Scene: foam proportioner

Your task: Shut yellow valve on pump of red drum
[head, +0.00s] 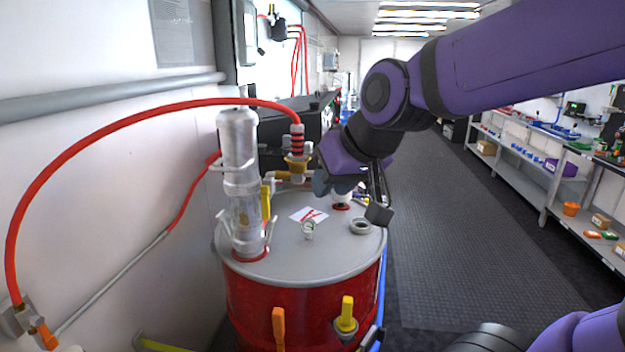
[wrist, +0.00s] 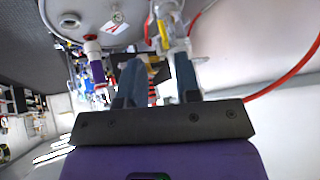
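The red drum (head: 300,305) stands upright at centre in the head view, with a grey lid. A clear and silver pump (head: 240,180) rises from the left of the lid. A yellow valve handle (head: 266,202) hangs upright on the pump's right side; it also shows in the wrist view (wrist: 163,33), beyond and between my fingers' line. My gripper (head: 352,195) is above the lid's right side, apart from the pump. In the wrist view my gripper (wrist: 158,80) is open, with nothing clearly held. My wrist partly hides the brass fitting behind it.
A red hose (head: 150,108) arcs from the brass fitting (head: 296,165) to the lower left. A paper label (head: 309,215) and caps lie on the lid. Another yellow handle (head: 346,310) and an orange handle (head: 279,325) stand in front. Open floor (head: 455,240) lies right.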

